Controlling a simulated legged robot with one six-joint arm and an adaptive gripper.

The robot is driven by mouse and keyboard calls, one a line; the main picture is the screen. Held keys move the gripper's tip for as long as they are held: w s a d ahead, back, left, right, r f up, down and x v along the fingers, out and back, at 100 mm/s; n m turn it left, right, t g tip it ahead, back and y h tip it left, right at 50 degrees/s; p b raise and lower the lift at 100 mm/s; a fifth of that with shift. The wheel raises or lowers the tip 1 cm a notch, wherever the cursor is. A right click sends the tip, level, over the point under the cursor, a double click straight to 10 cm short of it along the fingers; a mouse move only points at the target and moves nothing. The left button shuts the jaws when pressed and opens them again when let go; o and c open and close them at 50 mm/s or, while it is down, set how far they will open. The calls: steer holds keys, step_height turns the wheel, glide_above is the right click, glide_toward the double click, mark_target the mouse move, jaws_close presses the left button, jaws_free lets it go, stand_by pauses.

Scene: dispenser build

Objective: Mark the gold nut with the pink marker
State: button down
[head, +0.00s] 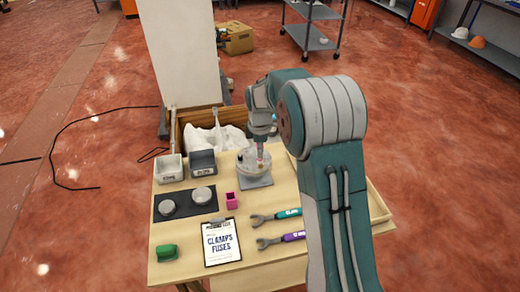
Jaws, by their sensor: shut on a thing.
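My gripper (261,147) points down over a round grey disc-shaped part (246,163) on a grey plate (255,181), at the back middle of the table. It is shut on a small, slim thing with a pink tip (260,163), which looks like the pink marker. The tip is at or just above the disc; I cannot tell if it touches. The gold nut cannot be made out at this size; the gripper and held thing cover part of the disc. A small pink open-topped block (231,200) stands in front of the disc, to the left.
Two small bins (170,168) (202,163) stand at the back left. Two round grey parts lie on a dark mat (164,216). A clipboard (221,242), a green object (167,252) and two wrenches, teal-handled (289,213) and purple-handled (294,237), lie in front.

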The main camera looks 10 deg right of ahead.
steer(key=shift+s+a, duration=0.5)
steer(key=shift+a, duration=0.05)
stand_by(0.4)
steer(key=shift+f, duration=0.8)
stand_by(0.8)
step_height(320, 180, up, 6)
stand_by(1.3)
